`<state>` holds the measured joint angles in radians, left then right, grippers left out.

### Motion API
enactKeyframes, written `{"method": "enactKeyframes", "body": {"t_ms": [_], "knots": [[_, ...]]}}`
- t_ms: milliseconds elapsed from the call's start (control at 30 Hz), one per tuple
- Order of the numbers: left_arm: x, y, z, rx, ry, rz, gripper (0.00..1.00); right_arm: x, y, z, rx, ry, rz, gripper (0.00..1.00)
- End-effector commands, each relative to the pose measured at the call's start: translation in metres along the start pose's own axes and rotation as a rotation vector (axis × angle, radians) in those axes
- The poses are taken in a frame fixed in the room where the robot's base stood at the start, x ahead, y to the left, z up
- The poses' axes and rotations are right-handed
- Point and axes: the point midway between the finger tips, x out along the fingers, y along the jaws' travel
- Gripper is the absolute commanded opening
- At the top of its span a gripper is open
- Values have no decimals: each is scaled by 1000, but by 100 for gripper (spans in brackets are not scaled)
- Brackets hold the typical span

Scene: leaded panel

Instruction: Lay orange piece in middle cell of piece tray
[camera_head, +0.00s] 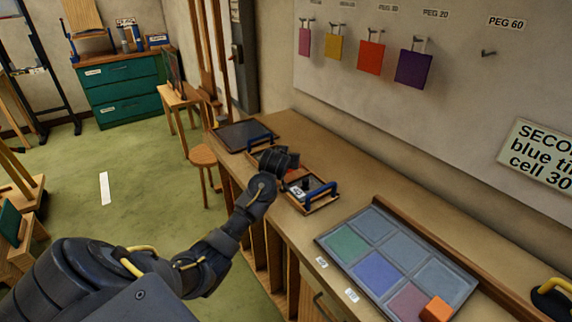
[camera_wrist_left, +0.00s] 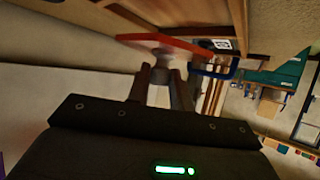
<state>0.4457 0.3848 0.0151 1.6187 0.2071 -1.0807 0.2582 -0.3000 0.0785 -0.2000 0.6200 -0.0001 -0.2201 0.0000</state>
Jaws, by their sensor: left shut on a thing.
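My left gripper (camera_head: 288,172) is over the wooden piece tray (camera_head: 322,203) with blue handles on the bench. In the left wrist view its fingers (camera_wrist_left: 166,76) are shut on a thin orange-red piece (camera_wrist_left: 178,44), which I take to be the orange piece. In the head view the wrist hides most of this piece and the tray's middle, so I cannot tell which cell it is over or whether it touches the tray. A blue handle (camera_wrist_left: 215,68) of the tray shows close to the piece in the wrist view.
A grid panel (camera_head: 327,240) with coloured squares lies nearer on the bench, an orange block (camera_head: 437,309) at its near corner. A dark flat tray (camera_head: 243,135) lies beyond the piece tray. Coloured tiles hang on wall pegs, including a red-orange one (camera_head: 370,57).

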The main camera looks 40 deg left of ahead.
Motion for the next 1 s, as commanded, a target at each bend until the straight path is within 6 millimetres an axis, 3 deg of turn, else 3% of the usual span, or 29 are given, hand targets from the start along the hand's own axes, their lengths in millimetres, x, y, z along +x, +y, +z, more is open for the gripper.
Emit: {"method": "enactKeyframes", "body": {"t_ms": [333, 533, 1000], "knots": [[17, -2, 6, 0, 1, 0, 5, -2, 0, 0, 0, 0, 0, 36], [29, -2, 28, 1, 0, -1, 5, -14, 1, -1, 0, 0, 1, 36], [33, -2, 37, -1, 2, 0, 5, -12, 2, -1, -1, 0, 2, 36]]}}
